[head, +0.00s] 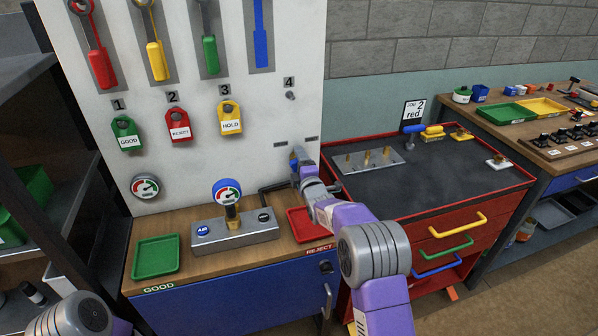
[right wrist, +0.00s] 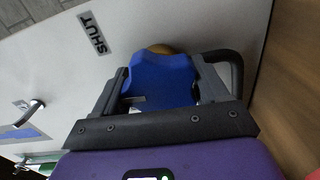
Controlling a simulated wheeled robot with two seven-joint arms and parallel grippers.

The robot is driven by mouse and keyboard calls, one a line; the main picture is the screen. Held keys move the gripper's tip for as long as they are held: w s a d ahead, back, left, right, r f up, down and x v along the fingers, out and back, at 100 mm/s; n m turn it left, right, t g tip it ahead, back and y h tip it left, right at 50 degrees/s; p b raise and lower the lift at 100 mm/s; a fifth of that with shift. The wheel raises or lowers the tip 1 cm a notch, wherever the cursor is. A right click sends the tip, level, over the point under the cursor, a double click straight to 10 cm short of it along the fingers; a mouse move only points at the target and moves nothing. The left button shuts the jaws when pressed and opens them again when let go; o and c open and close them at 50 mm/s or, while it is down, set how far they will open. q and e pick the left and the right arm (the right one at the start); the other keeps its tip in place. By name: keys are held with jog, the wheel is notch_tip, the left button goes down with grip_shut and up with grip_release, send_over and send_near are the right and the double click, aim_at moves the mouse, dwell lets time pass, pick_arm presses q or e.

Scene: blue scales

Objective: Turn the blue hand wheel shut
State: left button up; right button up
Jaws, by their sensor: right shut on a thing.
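The blue hand wheel (right wrist: 162,84) shows large in the right wrist view, close to the white panel and in front of a brass part. In the head view only a small blue bit of it (head: 293,160) shows; my gripper hides the rest. My right gripper (head: 302,163) is at the lower right of the panel. In the right wrist view its two dark fingers (right wrist: 160,72) are shut on the wheel, one on each side. A SHUT label (right wrist: 92,33) is on the panel beside the wheel. My left gripper is out of view; only part of my left arm shows.
A black pipe (head: 275,187) runs beside the wheel toward a grey block with a gauge (head: 228,192). A green tray (head: 155,257) and a red tray (head: 305,226) lie on the wooden bench. A red tool cart (head: 440,184) stands close on the right.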

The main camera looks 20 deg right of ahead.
jog(key=m+b, duration=0.2)
jog(key=shift+f+m, duration=0.1)
jog(key=shift+m, duration=0.3)
jog(key=m+b, duration=0.1)
jog(key=m, duration=0.1)
jog(key=shift+d+m, duration=0.1)
jog(key=shift+m, duration=0.3)
jog(key=m, duration=0.2)
jog(key=shift+r+m+b, duration=0.2)
jog(key=shift+m+b, duration=0.1)
jog(key=shift+b, duration=0.05)
jog(key=shift+m, duration=1.4)
jog(key=o, duration=1)
jog(key=shift+c, duration=0.2)
jog(key=shift+s, duration=0.15)
jog(key=s+p, duration=0.1)
jog(key=s, duration=0.6)
jog(key=shift+s, duration=0.15)
